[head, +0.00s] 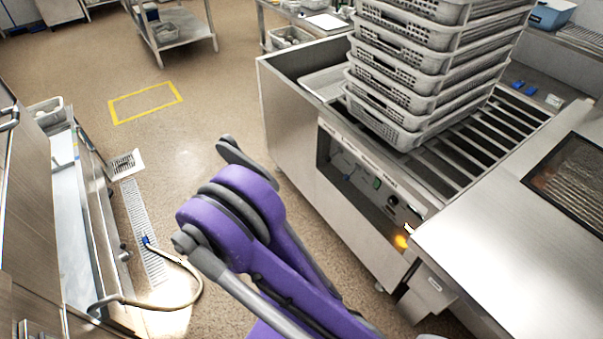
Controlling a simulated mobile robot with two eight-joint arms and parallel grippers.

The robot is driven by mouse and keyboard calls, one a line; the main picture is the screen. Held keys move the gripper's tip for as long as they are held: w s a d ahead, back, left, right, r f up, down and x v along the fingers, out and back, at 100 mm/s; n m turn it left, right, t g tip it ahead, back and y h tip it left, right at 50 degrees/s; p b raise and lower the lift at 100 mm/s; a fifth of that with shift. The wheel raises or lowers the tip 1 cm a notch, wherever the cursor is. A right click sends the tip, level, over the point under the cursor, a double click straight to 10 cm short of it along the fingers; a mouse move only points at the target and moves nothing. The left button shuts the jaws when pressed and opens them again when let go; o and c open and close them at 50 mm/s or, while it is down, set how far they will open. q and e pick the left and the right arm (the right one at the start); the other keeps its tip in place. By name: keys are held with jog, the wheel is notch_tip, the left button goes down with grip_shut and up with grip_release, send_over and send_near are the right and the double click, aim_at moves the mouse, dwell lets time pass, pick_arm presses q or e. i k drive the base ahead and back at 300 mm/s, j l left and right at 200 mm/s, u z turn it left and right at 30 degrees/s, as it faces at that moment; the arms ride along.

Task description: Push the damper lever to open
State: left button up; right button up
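I cannot pick out a damper lever for certain in the head view. A steel machine (300,130) stands at the centre right, with a recessed control panel (365,178) on its front. The panel carries small knobs and a green part, too small to read. An amber light (402,241) glows at its lower right, beside a small dark and white part. My purple arm rises from the bottom centre, its bent joint in front of the floor left of the machine. Neither of my grippers shows.
Grey perforated baskets (408,85) stand stacked on the machine's slatted roller top (470,140). A steel counter (490,260) with a dark window is at the right. A hose (190,292) and floor drain (143,230) lie at the left. Floor around the yellow marking (147,117) is clear.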

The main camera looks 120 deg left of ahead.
aim_at(345, 177)
jog(key=u, duration=1.8)
jog(key=j+u, duration=0.15)
jog(key=u, duration=0.35)
jog(key=i+j+u, duration=0.1)
jog(key=u, duration=0.35)
jog(key=i+u, duration=0.15)
jog(key=u, duration=0.35)
jog(key=i+j+u, duration=0.1)
jog(key=u, duration=0.35)
jog(key=i+j+z, duration=0.15)
jog(key=j+z, duration=0.15)
jog(key=j, duration=0.15)
